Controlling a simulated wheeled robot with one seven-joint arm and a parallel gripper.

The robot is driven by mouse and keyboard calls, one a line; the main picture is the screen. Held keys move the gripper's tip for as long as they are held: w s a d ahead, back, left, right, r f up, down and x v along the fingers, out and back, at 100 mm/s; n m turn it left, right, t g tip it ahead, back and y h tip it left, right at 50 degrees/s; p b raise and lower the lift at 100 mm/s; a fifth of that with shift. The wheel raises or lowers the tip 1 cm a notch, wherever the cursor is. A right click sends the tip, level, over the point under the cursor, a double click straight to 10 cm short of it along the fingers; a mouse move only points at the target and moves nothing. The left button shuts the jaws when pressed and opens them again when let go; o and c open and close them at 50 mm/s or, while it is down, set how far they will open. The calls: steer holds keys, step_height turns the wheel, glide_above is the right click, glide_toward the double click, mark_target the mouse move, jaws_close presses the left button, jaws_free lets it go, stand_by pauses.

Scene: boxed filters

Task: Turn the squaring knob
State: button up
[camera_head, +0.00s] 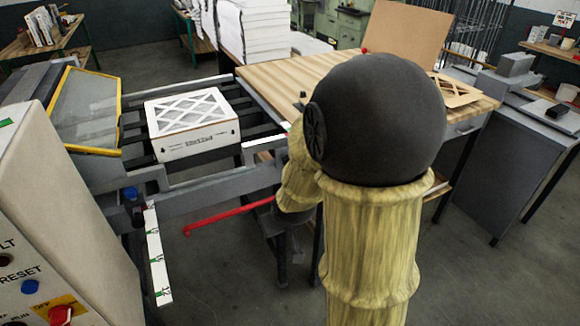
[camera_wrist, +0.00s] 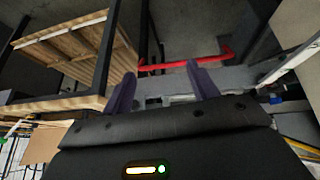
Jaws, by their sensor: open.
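A small blue knob-like part (camera_head: 130,193) sits on a dark mount at the near left end of the conveyor frame; I cannot tell for sure that it is the squaring knob. A blue part (camera_wrist: 275,98) also shows at the right in the wrist view. My gripper (camera_wrist: 163,87) is open, with two dark fingers apart and nothing between them. It points toward a grey rail and a red bar, and looks apart from the blue part. A white boxed filter (camera_head: 192,142) lies on the conveyor.
A red bar (camera_head: 230,215) juts out below the grey frame rail (camera_head: 215,190). A control cabinet (camera_head: 60,220) with buttons stands at the near left. A yellow-edged guard (camera_head: 85,110) stands over the conveyor's left end. A wooden worktable (camera_head: 290,82) lies behind my arm.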

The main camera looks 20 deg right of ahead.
steer(key=w+d+f+n+t+b, duration=0.1)
steer(key=w+d+f+t+b, duration=0.2)
steer(key=w+d+t, duration=0.2)
steer(key=w+d+f+t+y+b, duration=0.1)
steer(key=w+d+f+t+b, duration=0.2)
steer(key=w+d+t, duration=0.3)
steer(key=d+t+b, duration=0.1)
steer(key=d, duration=0.4)
steer(key=shift+w+d+n, duration=0.15)
steer(key=shift+n, duration=0.25)
steer(key=shift+f, duration=0.1)
steer(key=w+p, duration=0.3)
steer(key=w, duration=1.4)
steer(key=shift+w+a, duration=0.2)
steer(key=shift+a, duration=0.1)
